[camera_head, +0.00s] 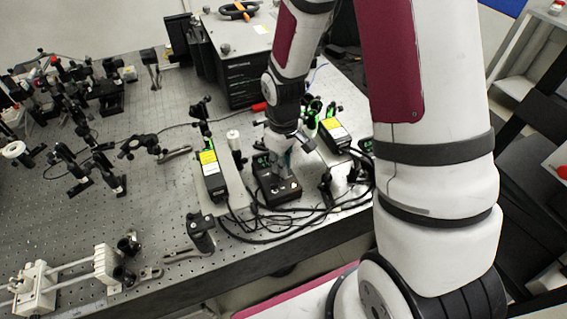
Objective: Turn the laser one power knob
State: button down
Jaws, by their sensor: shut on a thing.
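A small black control box (279,194) with small light-coloured controls on top stands on the optical bench, left of my upper arm. My gripper (284,164) points down at the top of this box and is shut at its knob. The fingertips hide the knob, so its angle cannot be seen. A black laser head (213,183) with a yellow label lies just left of the box. A second laser head (336,132) with a yellow label lies to the right behind my gripper. No label saying which is laser one can be read.
The perforated bench top (160,222) has bare room at front left. Black cables (262,236) loop in front of the box. Optic mounts (80,165) crowd the left, and a dark equipment case (240,75) stands behind.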

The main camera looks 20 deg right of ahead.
jog(key=c, duration=1.6)
grip_release()
jog(key=shift+o, duration=0.2)
notch_tip(320, 180, up, 12)
jog(key=s+r+m+t, duration=0.5)
jog(key=s+r, duration=1.2)
jog(key=r, duration=0.2)
jog(key=shift+m+t, duration=0.3)
jog(key=shift+m, duration=0.1)
